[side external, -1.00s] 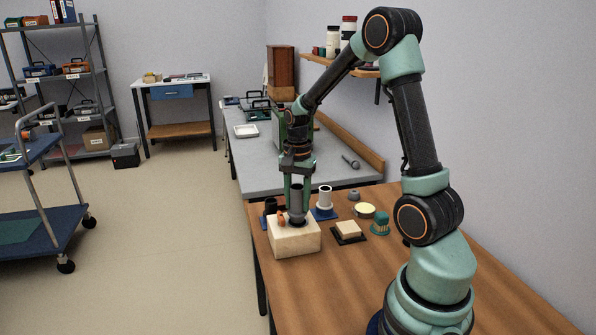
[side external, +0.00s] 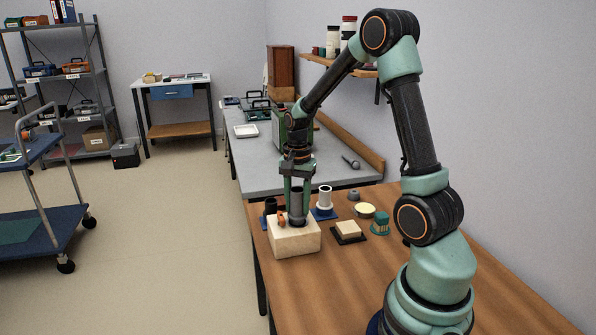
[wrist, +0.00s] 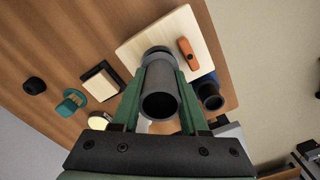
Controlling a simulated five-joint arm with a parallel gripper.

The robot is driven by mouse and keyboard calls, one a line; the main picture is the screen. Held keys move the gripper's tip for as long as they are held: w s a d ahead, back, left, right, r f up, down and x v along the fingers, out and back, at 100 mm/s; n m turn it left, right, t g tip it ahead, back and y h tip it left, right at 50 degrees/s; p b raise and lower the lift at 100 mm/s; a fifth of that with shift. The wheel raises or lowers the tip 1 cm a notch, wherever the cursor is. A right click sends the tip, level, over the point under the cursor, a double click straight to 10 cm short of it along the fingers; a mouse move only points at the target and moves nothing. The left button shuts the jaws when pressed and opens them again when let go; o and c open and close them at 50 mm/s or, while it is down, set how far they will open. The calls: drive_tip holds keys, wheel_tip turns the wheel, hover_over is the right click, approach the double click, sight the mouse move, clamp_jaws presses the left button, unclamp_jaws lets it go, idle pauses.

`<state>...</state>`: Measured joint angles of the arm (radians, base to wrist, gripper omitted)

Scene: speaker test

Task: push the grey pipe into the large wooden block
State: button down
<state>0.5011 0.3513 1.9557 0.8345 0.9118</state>
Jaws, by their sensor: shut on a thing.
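The grey pipe (side external: 297,208) stands roughly upright over the top of the large wooden block (side external: 292,242), toward its right rear. My gripper (side external: 297,190) is shut on the pipe's upper part. In the wrist view the pipe (wrist: 163,82) sits between the two green fingers, its open upper end facing the camera. Its far end meets a dark ring on the pale block (wrist: 135,45). How deep the pipe sits in the block is hidden.
An orange piece (wrist: 187,53) lies on the block beside the pipe. A dark cylinder (wrist: 210,96) stands close by. The front wooden tabletop is clear.

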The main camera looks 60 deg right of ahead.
sight(297, 189)
drive_tip(key=shift+f, duration=1.05)
idle(1.1)
drive_tip(key=shift+c, duration=1.8)
unclamp_jaws()
drive_tip(key=shift+r, duration=0.1)
drive_tip(key=shift+r, duration=3.7)
drive_tip(key=s+a+r+n+t, duration=0.2)
drive_tip(key=s+a+r+n, duration=0.1)
drive_tip(key=a+n, duration=0.5)
drive_tip(key=s+a+r+n+t, duration=0.2)
drive_tip(key=a+r+n+t, duration=0.1)
drive_tip(key=a+r+n, duration=0.3)
drive_tip(key=a+n, duration=0.2)
drive_tip(key=a, duration=0.2)
drive_tip(key=shift+s+a+r+t, duration=0.3)
drive_tip(key=shift+s+a, duration=0.1)
